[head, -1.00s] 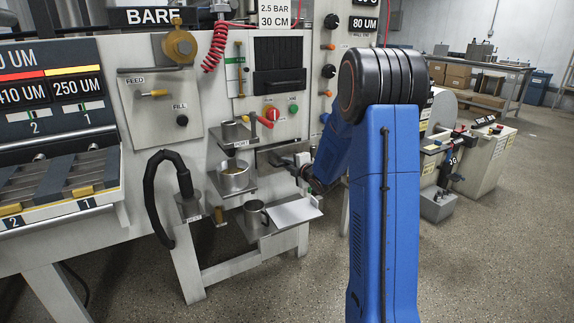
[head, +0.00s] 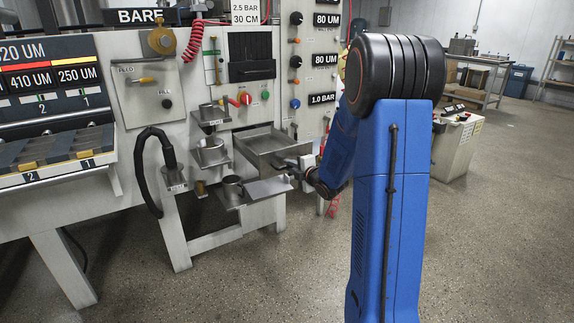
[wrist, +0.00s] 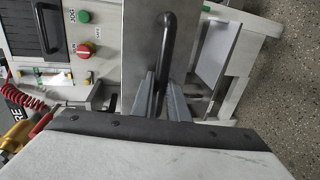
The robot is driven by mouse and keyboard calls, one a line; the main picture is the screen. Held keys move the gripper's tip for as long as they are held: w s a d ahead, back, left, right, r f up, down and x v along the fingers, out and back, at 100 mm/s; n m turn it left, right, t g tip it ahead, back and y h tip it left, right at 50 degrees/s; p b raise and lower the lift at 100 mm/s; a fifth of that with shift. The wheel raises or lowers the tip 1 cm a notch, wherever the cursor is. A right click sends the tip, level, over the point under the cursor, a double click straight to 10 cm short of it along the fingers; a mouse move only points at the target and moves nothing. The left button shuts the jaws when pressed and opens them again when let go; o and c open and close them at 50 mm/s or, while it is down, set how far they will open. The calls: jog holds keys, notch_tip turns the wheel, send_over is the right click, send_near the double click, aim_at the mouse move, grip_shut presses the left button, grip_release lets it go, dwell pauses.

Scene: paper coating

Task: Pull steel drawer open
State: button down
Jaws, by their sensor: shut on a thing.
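The steel drawer (head: 265,141) stands pulled out of the machine front in the head view, its shallow grey tray showing from above. My gripper (head: 294,163) is at the drawer's front, partly hidden by its own wrist and blue arm. In the wrist view the drawer's flat grey front (wrist: 143,45) carries a dark bar handle (wrist: 167,45). The two grey fingers of my gripper (wrist: 161,98) are shut on the handle's near end. The drawer's inside is hidden in the wrist view.
Below and left of the drawer, small shelves hold metal cups (head: 211,152) and a mug (head: 232,188). A flat steel plate (head: 268,187) juts out just under the drawer. A black hose (head: 150,170) hangs at left.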

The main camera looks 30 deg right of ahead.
jog(key=shift+s, duration=0.5)
jog(key=c, duration=1.7)
grip_release()
jog(key=v, duration=1.7)
jog(key=shift+s, duration=0.2)
